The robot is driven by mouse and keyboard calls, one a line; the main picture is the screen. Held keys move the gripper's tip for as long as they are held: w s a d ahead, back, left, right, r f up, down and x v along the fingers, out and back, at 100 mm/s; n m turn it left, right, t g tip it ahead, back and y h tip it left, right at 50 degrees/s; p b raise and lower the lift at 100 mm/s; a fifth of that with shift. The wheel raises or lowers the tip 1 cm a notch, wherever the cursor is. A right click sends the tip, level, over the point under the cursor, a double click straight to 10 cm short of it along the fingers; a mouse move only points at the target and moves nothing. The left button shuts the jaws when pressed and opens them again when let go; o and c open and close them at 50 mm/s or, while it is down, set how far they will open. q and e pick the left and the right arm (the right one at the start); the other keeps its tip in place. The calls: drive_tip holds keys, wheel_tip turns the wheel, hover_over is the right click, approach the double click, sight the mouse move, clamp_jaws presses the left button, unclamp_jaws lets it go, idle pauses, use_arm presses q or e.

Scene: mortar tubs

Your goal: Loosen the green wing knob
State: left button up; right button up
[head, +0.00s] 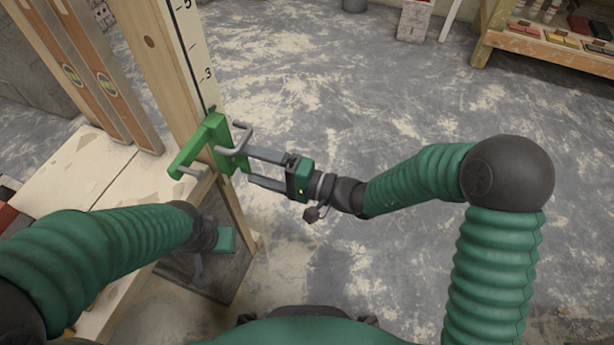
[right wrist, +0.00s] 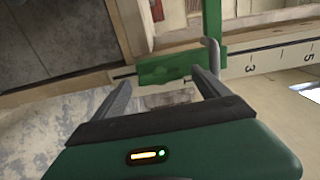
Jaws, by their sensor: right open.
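A green bracket (head: 213,143) with grey bent rods sits on the upright wooden post (head: 172,77). In the right wrist view the green bracket (right wrist: 168,71) lies just beyond my fingers. I cannot clearly pick out a separate green wing knob; a small dark pin shows by the bracket there. My right gripper (head: 249,166) is open, with its two fingers pointing left at the bracket's right side. In the right wrist view my right gripper (right wrist: 163,90) has nothing clearly between its fingers. My left gripper (head: 226,240) is low beside the post, its fingers not made out.
A black-numbered scale (head: 195,50) runs along the post, and shows in the right wrist view (right wrist: 280,58). Two spirit levels (head: 98,75) lean at the left over a pale worktop (head: 75,180). A wooden shelf (head: 550,45) stands at the far right. The floor between is clear.

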drive_tip(key=p+v, duration=0.4)
drive_tip(key=v, duration=1.1)
drive_tip(key=shift+d, duration=0.3)
